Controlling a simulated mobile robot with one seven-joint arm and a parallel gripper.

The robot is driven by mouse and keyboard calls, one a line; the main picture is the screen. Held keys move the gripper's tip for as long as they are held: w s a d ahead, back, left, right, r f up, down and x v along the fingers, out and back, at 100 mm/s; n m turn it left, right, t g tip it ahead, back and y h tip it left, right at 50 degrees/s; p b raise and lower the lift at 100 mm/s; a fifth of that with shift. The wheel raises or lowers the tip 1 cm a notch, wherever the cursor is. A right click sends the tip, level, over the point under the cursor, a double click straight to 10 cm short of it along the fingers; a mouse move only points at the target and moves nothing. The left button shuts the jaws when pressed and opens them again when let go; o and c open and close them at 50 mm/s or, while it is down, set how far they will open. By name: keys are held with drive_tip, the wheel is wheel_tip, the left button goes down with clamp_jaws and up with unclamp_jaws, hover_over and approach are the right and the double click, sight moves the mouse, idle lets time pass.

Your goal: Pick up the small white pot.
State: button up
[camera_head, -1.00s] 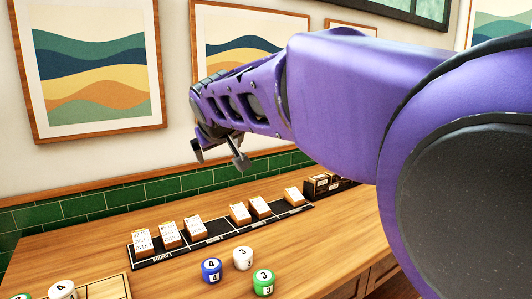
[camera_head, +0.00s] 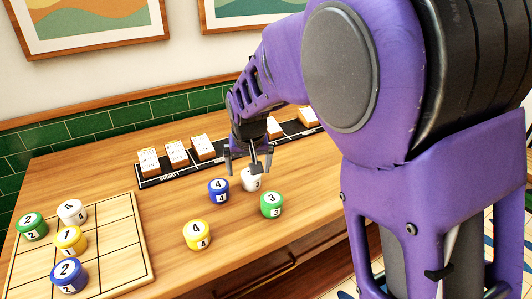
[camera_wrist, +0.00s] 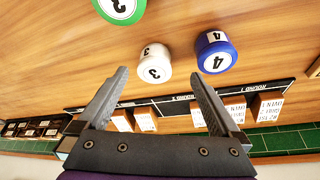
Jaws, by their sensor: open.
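A white pot marked 3 (camera_head: 250,183) stands on the wooden table, partly hidden by a finger of my gripper in the head view. My gripper (camera_head: 249,161) is open and empty, pointing down close above it. In the wrist view the white pot (camera_wrist: 155,62) appears between the fingertips of my gripper (camera_wrist: 160,76), looking smaller than the blue pot beside it. I cannot tell how much height is left between fingertips and pot. Another white pot, marked 4 (camera_head: 72,211), stands on the grid board at left.
A blue pot (camera_head: 218,190) stands close left of the white pot, a green pot (camera_head: 271,205) in front right, a yellow pot (camera_head: 197,235) nearer. A black strip with cards (camera_head: 177,153) lies behind. The grid board (camera_head: 112,235) holds several pots. Bare table surrounds the yellow pot.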

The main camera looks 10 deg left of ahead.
sight(251, 177)
drive_tip(key=x, duration=0.3)
drive_tip(key=w+b+x, duration=0.1)
drive_tip(key=x, duration=0.3)
drive_tip(key=shift+w+d+r, duration=0.1)
drive_tip(key=shift+d+r, duration=0.05)
drive_tip(key=shift+d, duration=0.05)
drive_tip(key=shift+c, duration=0.2)
drive_tip(key=c, duration=1.5)
drive_tip(key=shift+r, duration=0.1)
